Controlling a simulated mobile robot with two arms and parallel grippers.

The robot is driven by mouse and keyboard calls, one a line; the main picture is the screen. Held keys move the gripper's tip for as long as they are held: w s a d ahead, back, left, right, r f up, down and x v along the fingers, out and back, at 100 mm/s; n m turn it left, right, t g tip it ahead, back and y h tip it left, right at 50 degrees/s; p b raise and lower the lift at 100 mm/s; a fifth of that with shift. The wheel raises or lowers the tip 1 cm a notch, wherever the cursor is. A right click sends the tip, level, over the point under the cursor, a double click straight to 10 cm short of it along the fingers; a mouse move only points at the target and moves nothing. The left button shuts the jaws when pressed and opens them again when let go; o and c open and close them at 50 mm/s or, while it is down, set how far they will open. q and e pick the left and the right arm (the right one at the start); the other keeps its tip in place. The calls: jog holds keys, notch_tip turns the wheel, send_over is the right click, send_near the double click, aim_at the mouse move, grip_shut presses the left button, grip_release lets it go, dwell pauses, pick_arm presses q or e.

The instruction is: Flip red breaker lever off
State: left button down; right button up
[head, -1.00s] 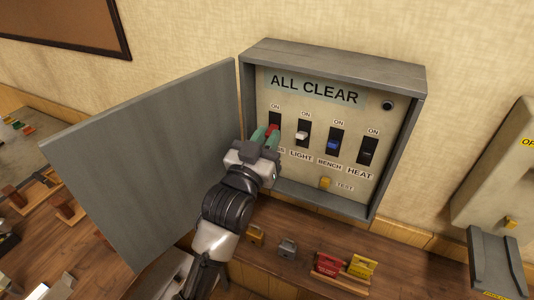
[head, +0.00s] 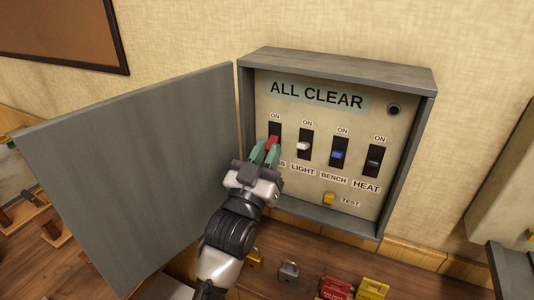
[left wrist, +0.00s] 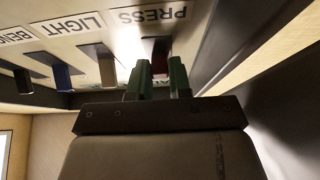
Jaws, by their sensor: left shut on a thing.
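The red breaker lever (head: 272,141) is the leftmost lever in the open grey breaker box (head: 340,56). It sticks out of its dark slot, under an ON label. My left gripper (head: 266,151) has its green fingers shut on the red lever, one on each side. The fingers hide part of the lever and its lower slot. In the left wrist view the picture is upside down; the fingers (left wrist: 160,80) stand under a PRESS label, with the dark reddish lever (left wrist: 157,48) at their tips. My right gripper is not in view.
White (head: 303,146), blue (head: 337,154) and dark (head: 373,161) levers stand to the right, with a yellow TEST button (head: 329,198) below. The open box door (head: 140,170) stands close left of my arm. Padlocks and red and yellow blocks lie on the bench.

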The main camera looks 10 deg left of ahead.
pick_arm(q)
jog(key=c, duration=1)
grip_release()
jog(key=shift+c, duration=0.2)
jog(key=b+v, duration=0.3)
jog(key=v, duration=0.7)
jog(key=shift+s+f, duration=0.2)
jog(key=shift+s, duration=0.15)
jog(key=shift+a, duration=0.15)
